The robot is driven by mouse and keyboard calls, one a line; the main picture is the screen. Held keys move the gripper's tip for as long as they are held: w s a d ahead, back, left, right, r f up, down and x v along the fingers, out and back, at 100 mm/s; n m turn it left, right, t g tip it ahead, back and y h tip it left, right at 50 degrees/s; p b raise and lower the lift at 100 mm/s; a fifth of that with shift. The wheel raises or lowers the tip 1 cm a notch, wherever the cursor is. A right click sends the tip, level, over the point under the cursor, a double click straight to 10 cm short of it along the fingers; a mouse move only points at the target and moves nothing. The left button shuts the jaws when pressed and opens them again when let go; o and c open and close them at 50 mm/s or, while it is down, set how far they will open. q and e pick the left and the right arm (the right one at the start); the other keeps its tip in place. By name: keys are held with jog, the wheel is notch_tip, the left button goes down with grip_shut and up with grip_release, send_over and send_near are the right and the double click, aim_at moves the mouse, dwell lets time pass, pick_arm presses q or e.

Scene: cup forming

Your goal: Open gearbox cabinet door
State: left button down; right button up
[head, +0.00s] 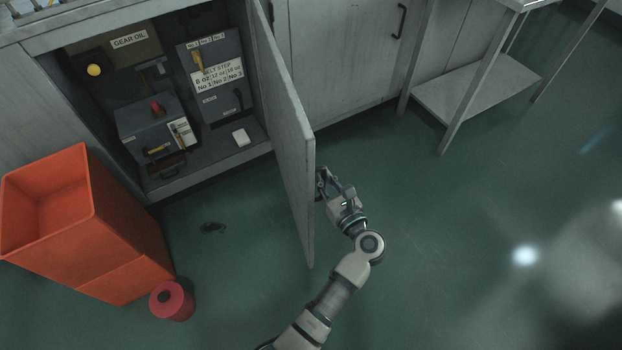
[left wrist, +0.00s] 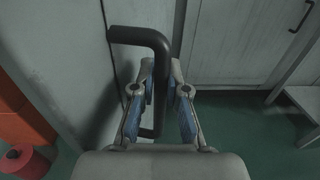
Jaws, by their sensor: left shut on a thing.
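The gearbox cabinet door (head: 284,130) is a grey panel that stands swung wide open, roughly square to the cabinet front. Its dark bar handle (left wrist: 145,38) shows in the left wrist view, between the two fingers of my left gripper (left wrist: 161,98). The gripper is shut on the handle. In the head view my left gripper (head: 327,181) is at the outer face of the door, on its right side. The handle is mostly hidden there. The open cabinet interior (head: 215,130) shows a yellow knob, grey boxes with levers, and labels such as GEAR OIL. My right gripper is not in view.
An orange bin (head: 125,235) and a red roll (head: 172,301) stand on the floor left of the door. A metal table with a lower shelf (head: 475,88) is at upper right. The green floor right of my arm is clear.

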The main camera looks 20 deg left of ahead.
pick_arm(q)
jog(key=shift+w+d, duration=0.35)
jog(key=shift+d, duration=0.1)
jog(key=c, duration=1.2)
grip_release()
jog(key=v, duration=1.2)
